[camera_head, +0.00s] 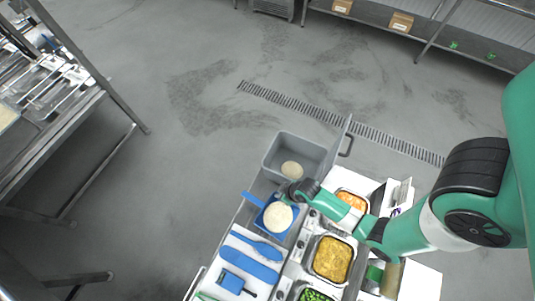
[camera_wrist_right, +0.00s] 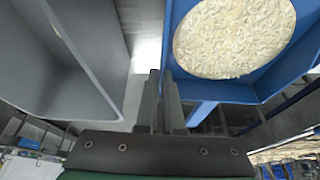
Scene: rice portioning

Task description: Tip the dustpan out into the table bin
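The blue dustpan (camera_head: 262,222) holds a round heap of pale rice (camera_head: 278,216) and sits at the table's far end, its blue handle (camera_head: 252,198) pointing up-left. The grey table bin (camera_head: 275,163) stands just beyond it, with a patch of rice (camera_head: 291,169) on its floor. My right gripper (camera_head: 285,189) is between dustpan and bin. In the right wrist view its fingers (camera_wrist_right: 163,102) are a narrow gap apart, beside the dustpan (camera_wrist_right: 240,92) and right of the bin (camera_wrist_right: 70,80). My left gripper is not in view.
Blue utensils (camera_head: 250,268) lie on a white board nearer me. Food pans, one with yellow food (camera_head: 332,258) and one with peas (camera_head: 314,296), stand right of them. An upright grey panel (camera_head: 341,140) borders the bin's right side. Open floor lies left of the table.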

